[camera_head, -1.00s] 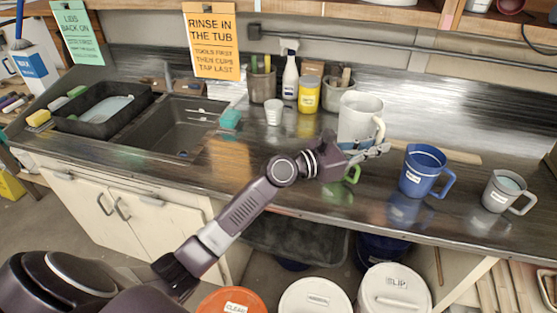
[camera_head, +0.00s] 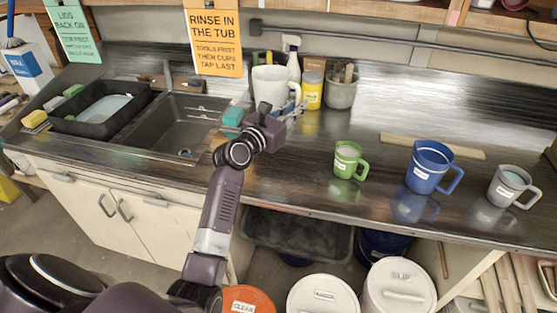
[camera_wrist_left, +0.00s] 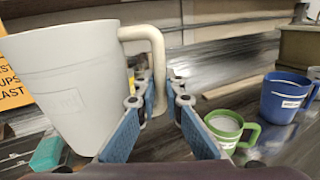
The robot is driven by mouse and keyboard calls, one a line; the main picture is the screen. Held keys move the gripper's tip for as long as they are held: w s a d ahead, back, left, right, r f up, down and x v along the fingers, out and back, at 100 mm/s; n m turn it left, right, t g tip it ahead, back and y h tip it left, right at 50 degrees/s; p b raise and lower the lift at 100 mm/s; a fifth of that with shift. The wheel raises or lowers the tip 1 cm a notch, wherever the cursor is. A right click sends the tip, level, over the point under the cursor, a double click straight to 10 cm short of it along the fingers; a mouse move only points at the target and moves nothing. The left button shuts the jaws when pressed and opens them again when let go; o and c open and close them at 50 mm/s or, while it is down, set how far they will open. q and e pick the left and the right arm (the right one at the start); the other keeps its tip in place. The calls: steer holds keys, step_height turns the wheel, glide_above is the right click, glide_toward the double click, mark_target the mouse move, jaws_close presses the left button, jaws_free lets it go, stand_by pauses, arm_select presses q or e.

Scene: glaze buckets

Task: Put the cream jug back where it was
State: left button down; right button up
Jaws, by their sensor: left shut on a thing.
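The cream jug (camera_head: 270,88), pale with a cream handle, is at the back of the counter right of the sink, in front of the tool pots. It is roughly upright. My left gripper (camera_head: 290,114) is shut on its handle. In the left wrist view the jug (camera_wrist_left: 70,85) fills the left side, with its handle running down between the blue-padded fingers of my gripper (camera_wrist_left: 159,100). I cannot tell whether its base touches the counter; the arm and gripper hide it. My right gripper is not in view.
A green mug (camera_head: 348,160), a blue jug (camera_head: 428,168) and a grey mug (camera_head: 508,187) stand along the right of the counter. A yellow jar (camera_head: 312,92) and a tool pot (camera_head: 341,92) are right of the jug. A teal sponge (camera_head: 233,116) lies left, by the sink (camera_head: 176,125).

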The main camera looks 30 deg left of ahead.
arm_select(q)
step_height(320, 180, down, 19)
steer(key=b, duration=0.8)
steer(key=shift+r, duration=0.1)
steer(key=shift+b, duration=0.4)
steer(key=c, duration=2.4)
jaws_free()
steer(key=shift+f, duration=0.3)
steer(key=o, duration=0.4)
steer(key=shift+c, duration=0.2)
